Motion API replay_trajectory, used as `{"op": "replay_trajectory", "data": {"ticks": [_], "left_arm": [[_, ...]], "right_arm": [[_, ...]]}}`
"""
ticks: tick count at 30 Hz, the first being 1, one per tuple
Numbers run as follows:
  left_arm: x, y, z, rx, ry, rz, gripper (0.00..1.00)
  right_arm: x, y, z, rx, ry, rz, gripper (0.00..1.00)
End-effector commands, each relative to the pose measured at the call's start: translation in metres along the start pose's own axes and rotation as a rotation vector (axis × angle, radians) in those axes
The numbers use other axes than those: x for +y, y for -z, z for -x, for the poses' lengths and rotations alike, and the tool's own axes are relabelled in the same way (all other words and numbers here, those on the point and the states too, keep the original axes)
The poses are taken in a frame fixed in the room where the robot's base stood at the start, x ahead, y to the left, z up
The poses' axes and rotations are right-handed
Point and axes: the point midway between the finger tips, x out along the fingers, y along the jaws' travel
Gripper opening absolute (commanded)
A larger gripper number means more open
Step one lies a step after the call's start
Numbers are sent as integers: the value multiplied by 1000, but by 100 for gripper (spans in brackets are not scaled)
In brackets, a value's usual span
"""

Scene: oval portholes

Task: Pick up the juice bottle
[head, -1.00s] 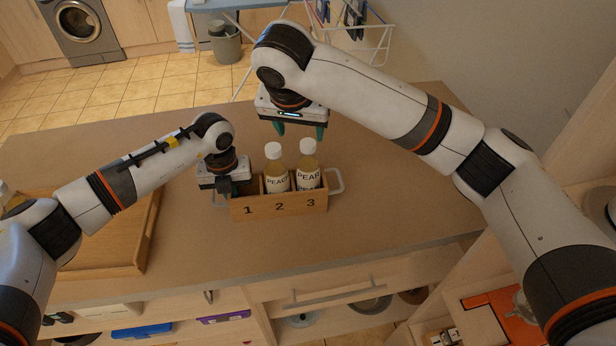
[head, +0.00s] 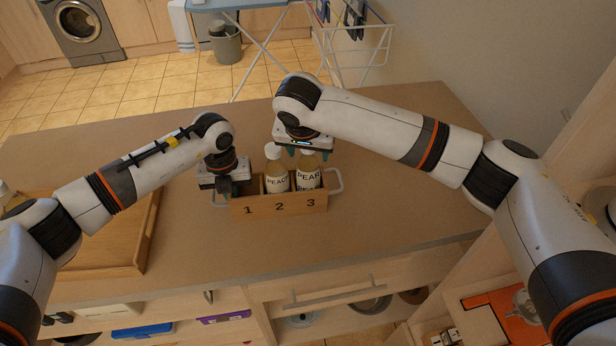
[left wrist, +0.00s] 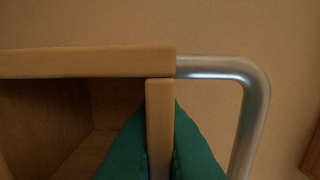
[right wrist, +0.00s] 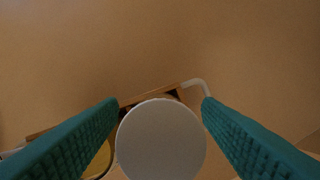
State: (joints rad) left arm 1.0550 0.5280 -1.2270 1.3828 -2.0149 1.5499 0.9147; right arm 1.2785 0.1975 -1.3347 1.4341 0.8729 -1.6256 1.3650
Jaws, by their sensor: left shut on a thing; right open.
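A wooden crate (head: 262,208) with compartments 1, 2 and 3 stands on the counter. A PEACH bottle (head: 276,183) stands in compartment 2 and a PEAR bottle (head: 308,179) in compartment 3, both white-capped and upright. My left gripper (head: 228,189) is shut on the crate's end wall (left wrist: 160,115) beside compartment 1, next to a metal handle (left wrist: 255,95). My right gripper (head: 307,152) is open at the top of the PEAR bottle. In the right wrist view a white cap (right wrist: 160,142) sits between the open green fingers, with no grip visible.
A wooden tray (head: 150,225) lies on the counter (head: 400,210) at the left. The counter right of the crate is clear. A drying rack (head: 350,45) and a bin (head: 226,48) stand on the floor behind.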

Motion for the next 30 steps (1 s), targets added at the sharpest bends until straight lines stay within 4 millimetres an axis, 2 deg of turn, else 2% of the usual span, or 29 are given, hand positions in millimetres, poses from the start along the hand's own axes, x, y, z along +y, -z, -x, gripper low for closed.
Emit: {"op": "replay_trajectory", "data": {"ticks": [1,2,12,23,26,30], "left_arm": [[0,0,1,1,0,1,0],[0,0,1,1,0,1,0],[0,0,1,1,0,1,0],[0,0,1,1,0,1,0],[0,0,1,1,0,1,0],[0,0,1,1,0,1,0]], "right_arm": [[0,0,0,0,0,0,59],[0,0,0,0,0,0,54],[0,0,1,0,0,0,0],[0,-2,3,-2,-2,-1,0],[1,-5,10,-3,-3,-2,0],[1,-14,33,-5,-4,-1,0]]}}
